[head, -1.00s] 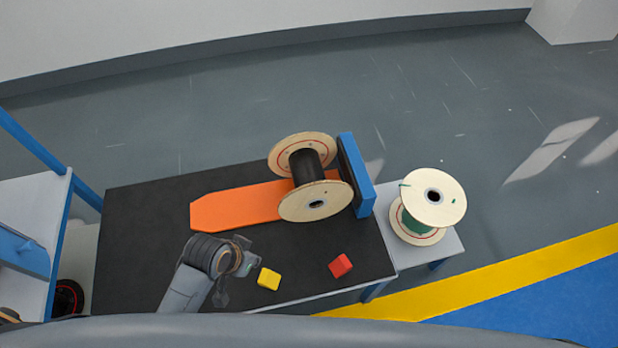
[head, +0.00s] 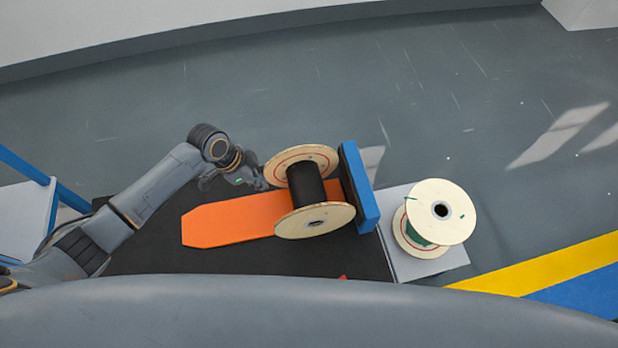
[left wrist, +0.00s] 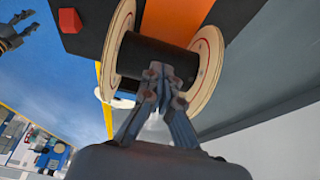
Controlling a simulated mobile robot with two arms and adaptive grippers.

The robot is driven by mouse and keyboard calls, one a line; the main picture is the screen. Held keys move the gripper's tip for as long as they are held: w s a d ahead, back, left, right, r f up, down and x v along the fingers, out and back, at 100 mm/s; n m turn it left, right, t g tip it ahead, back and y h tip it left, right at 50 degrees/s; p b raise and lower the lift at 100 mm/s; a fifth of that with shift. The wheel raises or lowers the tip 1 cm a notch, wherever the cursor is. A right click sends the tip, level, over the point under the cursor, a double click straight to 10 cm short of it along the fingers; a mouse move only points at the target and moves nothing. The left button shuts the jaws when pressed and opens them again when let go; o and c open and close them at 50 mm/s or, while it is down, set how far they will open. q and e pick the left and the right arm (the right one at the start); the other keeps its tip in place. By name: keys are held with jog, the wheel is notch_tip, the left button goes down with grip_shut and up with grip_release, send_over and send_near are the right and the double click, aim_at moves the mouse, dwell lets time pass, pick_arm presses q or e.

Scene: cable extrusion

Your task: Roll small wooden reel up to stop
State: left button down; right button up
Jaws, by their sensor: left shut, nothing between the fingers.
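A wooden reel with a black core (head: 306,186) lies on its side on the orange ramp (head: 225,222), close to the blue stop (head: 360,185); I cannot tell if they touch. The reel's black core (left wrist: 150,58) and pale flanges fill the middle of the left wrist view. My left gripper (head: 258,181) is at the reel's left, by its far flange. In the left wrist view the shut fingers (left wrist: 158,80) point at the black core, empty; contact is unclear. My right gripper (left wrist: 18,32) shows at that view's upper left, fingers apart.
A second wooden reel with green winding (head: 436,213) stands on a grey side table (head: 425,268) to the right. A red cube (left wrist: 70,20) lies on the black table top (head: 150,262). A blue-framed shelf (head: 50,192) stands at left.

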pick_arm(q)
jog(key=w+b+x, duration=0.1)
jog(key=b+x, duration=1)
jog(key=x, duration=0.1)
jog(key=shift+w+a+f, duration=0.25)
jog(key=shift+a+f, duration=0.05)
pick_arm(e)
notch_tip(320, 180, down, 11)
jog(key=shift+d, duration=0.15)
pick_arm(q)
jog(key=shift+w+d, duration=0.15)
jog(key=shift+d, duration=0.5)
jog(key=shift+w+d, duration=0.2)
jog(key=shift+d, duration=0.5)
pick_arm(e)
jog(key=shift+w+f, duration=0.1)
jog(key=shift+f, duration=0.1)
pick_arm(q)
jog(key=shift+s+a+p, duration=0.25)
jog(key=shift+a+p, duration=0.05)
jog(key=shift+a, duration=0.65)
pick_arm(e)
jog(key=shift+r, duration=0.5)
dwell(2.9)
